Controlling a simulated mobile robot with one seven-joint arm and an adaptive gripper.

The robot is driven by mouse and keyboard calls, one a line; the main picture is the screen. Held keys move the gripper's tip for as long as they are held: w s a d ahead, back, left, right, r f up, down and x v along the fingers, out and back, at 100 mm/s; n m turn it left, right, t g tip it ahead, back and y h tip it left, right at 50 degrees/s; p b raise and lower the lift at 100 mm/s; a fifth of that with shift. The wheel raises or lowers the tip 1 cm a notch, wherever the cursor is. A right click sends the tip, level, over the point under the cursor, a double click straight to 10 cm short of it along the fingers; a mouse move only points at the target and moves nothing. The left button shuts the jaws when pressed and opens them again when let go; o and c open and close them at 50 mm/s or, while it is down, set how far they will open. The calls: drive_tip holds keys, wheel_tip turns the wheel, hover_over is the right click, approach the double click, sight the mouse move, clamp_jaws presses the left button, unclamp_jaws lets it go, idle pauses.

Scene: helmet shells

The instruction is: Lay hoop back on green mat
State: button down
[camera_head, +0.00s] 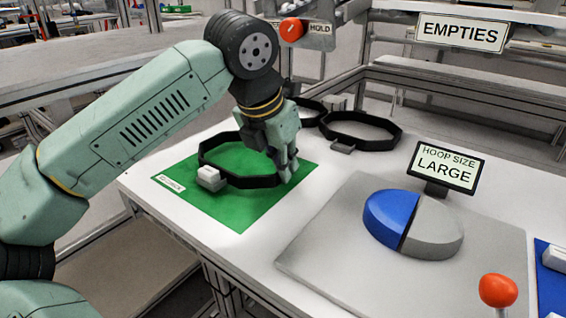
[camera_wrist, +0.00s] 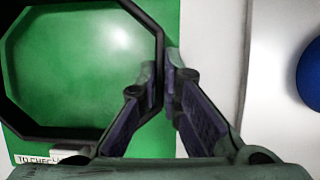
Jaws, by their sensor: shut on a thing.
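A black octagonal hoop (camera_head: 222,178) with a pale block on its near-left side is over the green mat (camera_head: 236,215). In the wrist view the hoop (camera_wrist: 60,131) frames much of the green mat (camera_wrist: 75,75). My gripper (camera_head: 290,172) is at the hoop's right side. In the wrist view my gripper (camera_wrist: 166,85) has its two fingers on either side of the hoop's right edge, shut on it. I cannot tell whether the hoop touches the mat or is just above it. The mat's label, partly hidden in the wrist view, lies at its left edge.
More black hoops (camera_head: 362,146) lie behind the mat. A grey plate (camera_head: 320,262) to the right carries a blue and grey split dome (camera_head: 388,220). A sign reading HOOP SIZE LARGE (camera_head: 447,168) stands behind it. A red-orange knob (camera_head: 498,290) is at front right.

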drive_tip(key=shift+f+b, duration=0.35)
drive_tip(key=shift+f, duration=0.1)
drive_tip(key=c, duration=1.7)
unclamp_jaws()
drive_tip(key=shift+r, duration=0.1)
